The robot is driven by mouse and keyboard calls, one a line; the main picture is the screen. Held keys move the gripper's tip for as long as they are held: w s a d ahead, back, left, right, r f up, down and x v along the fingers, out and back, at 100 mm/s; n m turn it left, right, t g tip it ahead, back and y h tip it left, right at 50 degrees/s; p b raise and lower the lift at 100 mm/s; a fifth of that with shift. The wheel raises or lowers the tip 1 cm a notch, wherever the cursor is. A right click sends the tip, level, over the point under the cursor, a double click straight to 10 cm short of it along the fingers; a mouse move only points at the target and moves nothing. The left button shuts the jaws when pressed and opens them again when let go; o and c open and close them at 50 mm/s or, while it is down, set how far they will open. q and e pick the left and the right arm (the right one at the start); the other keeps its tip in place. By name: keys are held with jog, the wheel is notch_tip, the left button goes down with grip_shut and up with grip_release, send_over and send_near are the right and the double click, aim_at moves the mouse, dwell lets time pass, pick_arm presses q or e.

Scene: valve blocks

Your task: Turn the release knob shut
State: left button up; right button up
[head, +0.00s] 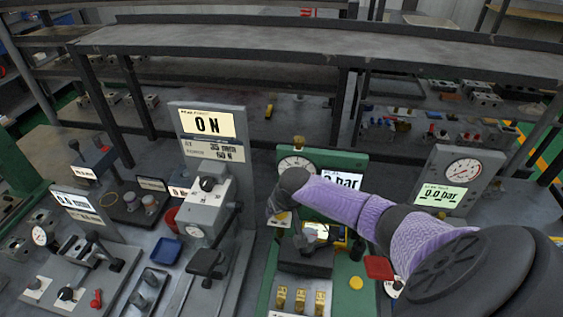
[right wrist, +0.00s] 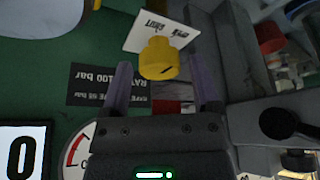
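A yellow knob (right wrist: 158,58), which appears to be the release knob, stands in front of a white printed card (right wrist: 160,32) in the right wrist view. My right gripper (right wrist: 162,78) is open, with one purple-grey finger on each side of the knob. The knob lies between and slightly past the fingertips; no contact is clear. In the head view my right gripper (head: 278,210) is at the left side of the green station (head: 262,290), below its round gauge (head: 297,164). There the arm and hand largely hide the knob. My left gripper is not in view.
The station's display (head: 345,182) reads in bar, partly hidden by my arm. Brass fittings (head: 300,300) stand at its front. A grey gauge panel (head: 458,175) reading 0.0 bar is to the right.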

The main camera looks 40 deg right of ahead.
jog(key=c, duration=0.7)
jog(key=shift+c, duration=1.3)
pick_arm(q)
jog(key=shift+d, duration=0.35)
pick_arm(e)
grip_shut()
